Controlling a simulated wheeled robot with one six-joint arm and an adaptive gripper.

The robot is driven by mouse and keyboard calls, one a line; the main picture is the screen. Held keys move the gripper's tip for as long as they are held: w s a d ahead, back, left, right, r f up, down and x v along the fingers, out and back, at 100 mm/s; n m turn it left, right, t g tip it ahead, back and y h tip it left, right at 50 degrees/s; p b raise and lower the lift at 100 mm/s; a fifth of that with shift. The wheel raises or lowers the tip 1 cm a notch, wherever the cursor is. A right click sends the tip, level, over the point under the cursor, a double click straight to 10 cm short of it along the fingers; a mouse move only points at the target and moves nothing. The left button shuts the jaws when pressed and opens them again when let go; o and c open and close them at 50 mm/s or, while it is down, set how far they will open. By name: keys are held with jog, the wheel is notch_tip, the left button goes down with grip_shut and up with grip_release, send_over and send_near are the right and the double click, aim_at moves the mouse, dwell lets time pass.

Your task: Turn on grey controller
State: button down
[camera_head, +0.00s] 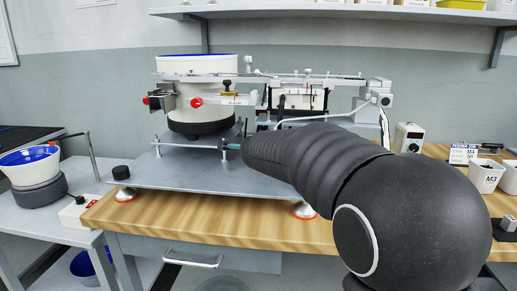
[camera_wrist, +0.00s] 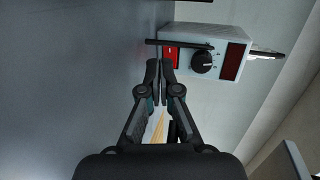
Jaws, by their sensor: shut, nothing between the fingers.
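The grey controller (camera_wrist: 190,33) is a pale grey box at the top of the wrist view. Its face has a red switch (camera_wrist: 171,57), a black knob (camera_wrist: 204,62) and a dark red display (camera_wrist: 232,60). My gripper (camera_wrist: 160,78) is shut and empty, with its fingertips just below the red switch. I cannot tell whether they touch the box.
A feeder machine on a metal plate (camera_head: 165,178) fills the middle of the wooden bench (camera_head: 210,222). White bins (camera_head: 486,176) stand at the right. A side table at left holds a blue-white bowl (camera_head: 30,166) and a white box (camera_head: 76,215). A dark rod (camera_wrist: 180,43) crosses the controller's face.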

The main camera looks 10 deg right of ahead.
jog(key=shift+w+d+p, duration=0.15)
jog(key=shift+w+d, duration=0.05)
jog(key=shift+w, duration=0.95)
jog(key=shift+w+d+p, duration=0.15)
jog(key=shift+w, duration=1)
jog(key=shift+w+p, duration=0.3)
jog(key=shift+p, duration=0.05)
jog(key=shift+s+a, duration=0.1)
jog(key=shift+s+a+f, duration=0.1)
jog(key=shift+s+a, duration=0.05)
jog(key=shift+s, duration=0.1)
jog(key=a+v, duration=0.1)
jog(key=v, duration=0.3)
jog(key=a+v, duration=0.1)
jog(key=v, duration=0.3)
jog(key=a+p+v, duration=0.1)
jog(key=v, duration=0.3)
jog(key=shift+s+f, duration=0.2)
jog(key=shift+s, duration=0.1)
jog(key=shift+r, duration=0.1)
